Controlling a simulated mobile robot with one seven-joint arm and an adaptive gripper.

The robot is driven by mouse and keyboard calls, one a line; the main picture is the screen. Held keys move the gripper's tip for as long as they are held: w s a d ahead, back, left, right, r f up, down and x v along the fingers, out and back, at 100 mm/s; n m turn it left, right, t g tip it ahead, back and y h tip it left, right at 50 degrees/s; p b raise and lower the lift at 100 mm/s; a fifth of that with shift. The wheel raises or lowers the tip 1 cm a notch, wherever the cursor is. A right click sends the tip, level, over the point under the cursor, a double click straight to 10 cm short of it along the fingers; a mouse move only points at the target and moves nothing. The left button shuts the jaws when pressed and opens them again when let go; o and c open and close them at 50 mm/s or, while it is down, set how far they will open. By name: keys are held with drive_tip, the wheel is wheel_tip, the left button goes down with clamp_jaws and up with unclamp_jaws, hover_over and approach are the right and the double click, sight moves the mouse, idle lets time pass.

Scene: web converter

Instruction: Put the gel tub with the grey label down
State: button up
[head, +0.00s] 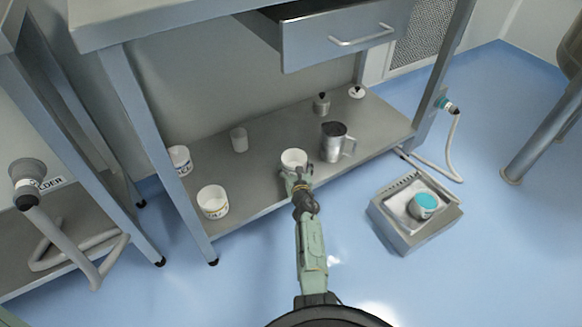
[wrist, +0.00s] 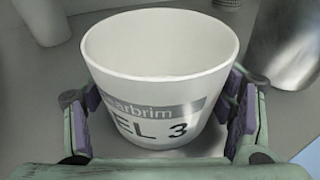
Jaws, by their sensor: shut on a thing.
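The white gel tub with the grey label (wrist: 160,85) stands upright between the fingers of my gripper (wrist: 165,125) in the wrist view. Its label reads "EL 3" below a grey band, and its open top shows a white, empty-looking inside. In the head view the tub (head: 293,159) is at the front part of the steel lower shelf (head: 255,180), with my gripper (head: 298,178) at its near side. My gripper is shut on it, with purple pads at both sides. I cannot tell whether its base touches the shelf.
A steel jug (head: 333,145) stands close right of the tub. An open drawer (head: 345,38) hangs above.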

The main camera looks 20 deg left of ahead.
drive_tip(key=shift+f, duration=0.15)
drive_tip(key=o, duration=1.3)
drive_tip(key=shift+c, duration=0.2)
drive_tip(key=shift+r, duration=0.2)
